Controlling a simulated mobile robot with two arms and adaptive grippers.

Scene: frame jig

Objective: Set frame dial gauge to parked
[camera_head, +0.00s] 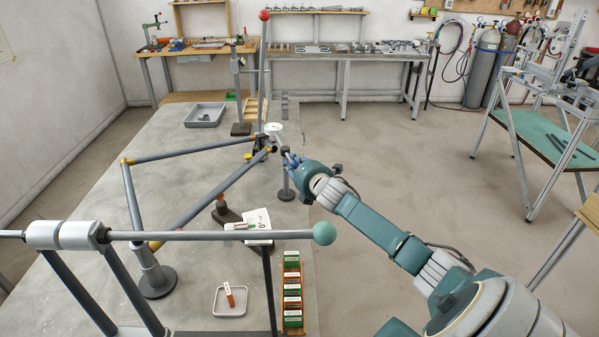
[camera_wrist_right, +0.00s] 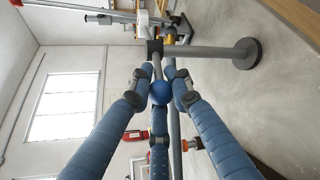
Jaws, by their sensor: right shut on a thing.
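The dial gauge (camera_head: 273,128) has a round white face and sits by the far corner of the grey tube frame (camera_head: 213,193). My right gripper (camera_head: 291,160) is just right of and below the gauge face, at the top of a short dark post (camera_head: 286,180). In the right wrist view its blue fingers close around a small blue ball knob (camera_wrist_right: 159,92). A grey bar passes behind the knob; how the knob joins the gauge is hidden. My left gripper is not in view.
A long rod with a teal ball end (camera_head: 324,233) crosses the front. A tall rod with a red ball (camera_head: 264,15) stands behind the gauge.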

